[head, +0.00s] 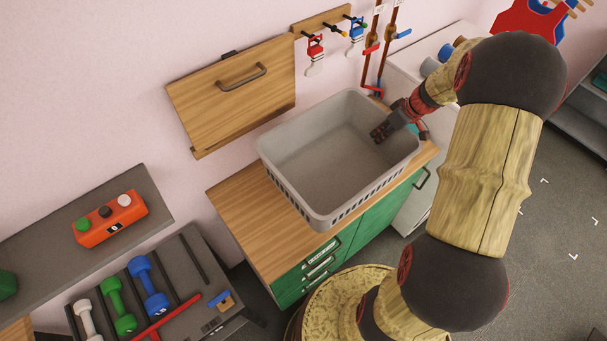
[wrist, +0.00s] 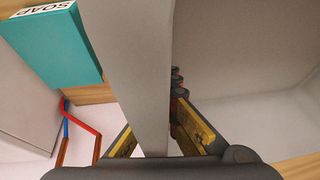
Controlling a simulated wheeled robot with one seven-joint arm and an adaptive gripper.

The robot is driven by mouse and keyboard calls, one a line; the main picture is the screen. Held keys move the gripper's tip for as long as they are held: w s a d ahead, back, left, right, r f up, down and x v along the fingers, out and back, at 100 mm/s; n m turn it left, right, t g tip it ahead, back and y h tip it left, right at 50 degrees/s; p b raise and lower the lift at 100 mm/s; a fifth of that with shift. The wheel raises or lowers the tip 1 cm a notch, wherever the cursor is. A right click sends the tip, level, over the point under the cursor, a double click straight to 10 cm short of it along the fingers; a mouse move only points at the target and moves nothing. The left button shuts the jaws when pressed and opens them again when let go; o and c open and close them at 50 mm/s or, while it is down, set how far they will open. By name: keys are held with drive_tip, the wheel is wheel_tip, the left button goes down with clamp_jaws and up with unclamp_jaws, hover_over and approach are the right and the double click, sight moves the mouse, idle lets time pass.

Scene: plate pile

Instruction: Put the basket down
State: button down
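The basket (head: 275,163) is a large grey open tub with slotted sides, upright over the wooden counter top in the head view. It looks empty. My gripper (head: 402,126) is at its right wall, with one finger inside the basket and the other outside. In the wrist view the basket's wall (wrist: 140,70) runs between the fingers of my gripper (wrist: 158,128), which look closed on it. The outer finger is partly hidden by the wall. I cannot tell whether the basket's underside touches the counter.
The wooden counter top (head: 238,205) is bare left of the basket, above green drawers (head: 335,250). A teal soap box (wrist: 55,45) is beside the basket wall. A wooden flap (head: 235,95) and hooks are on the wall behind. A dumbbell rack (head: 190,265) stands at lower left.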

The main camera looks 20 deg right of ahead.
sight(344, 155)
drive_tip(key=a+f, duration=0.1)
drive_tip(key=a, duration=0.1)
drive_tip(key=a+f, duration=0.1)
drive_tip(key=a, duration=0.2)
drive_tip(key=a+f, duration=0.1)
drive_tip(key=a, duration=0.2)
drive_tip(key=shift+w+f, duration=0.2)
drive_tip(key=shift+w, duration=0.15)
drive_tip(key=a+f, duration=0.4)
drive_tip(key=f, duration=0.1)
drive_tip(key=shift+w+a, duration=0.2)
drive_tip(key=shift+w, duration=0.05)
drive_tip(key=shift+a+f, duration=0.35)
drive_tip(key=shift+a, duration=0.05)
drive_tip(key=f, duration=0.3)
drive_tip(key=shift+a+f, duration=0.1)
drive_tip(key=shift+a, duration=0.2)
drive_tip(key=shift+f, duration=0.3)
drive_tip(key=shift+w+f+b, duration=0.1)
drive_tip(key=shift+f+b, duration=0.05)
drive_tip(key=shift+b, duration=0.15)
drive_tip(key=c, duration=2)
unclamp_jaws()
drive_tip(key=shift+c, duration=0.2)
